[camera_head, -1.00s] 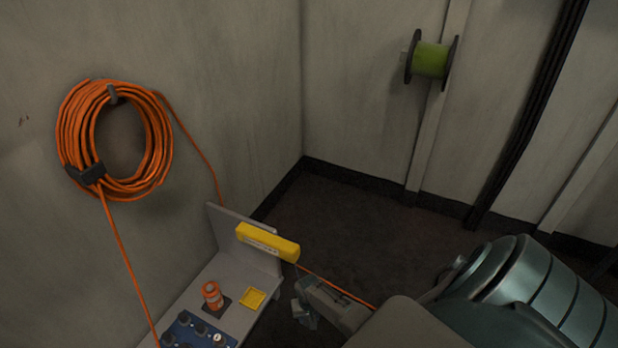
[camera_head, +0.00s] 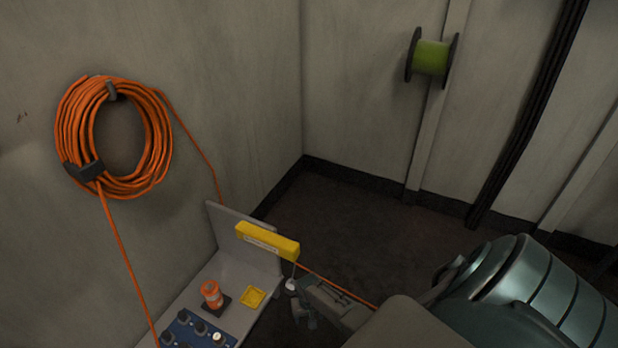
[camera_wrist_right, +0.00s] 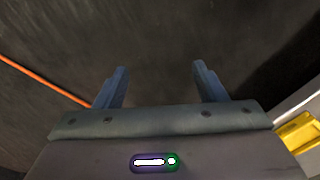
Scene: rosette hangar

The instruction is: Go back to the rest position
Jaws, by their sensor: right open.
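My right gripper (camera_head: 300,304) is in the lower middle of the head view, just right of the grey console. In the right wrist view its two fingers (camera_wrist_right: 160,88) stand wide apart with nothing between them, over dark floor. My right arm comes in from the lower right. My left gripper is not in view.
The grey console (camera_head: 243,262) carries a yellow box (camera_head: 267,242), an orange cylinder (camera_head: 211,293), a yellow square (camera_head: 254,298) and a blue knob panel (camera_head: 196,331). A coiled orange cable (camera_head: 70,130) hangs on the left wall. A green spool (camera_head: 431,58) is on the back wall. Floor (camera_head: 345,215) behind is clear.

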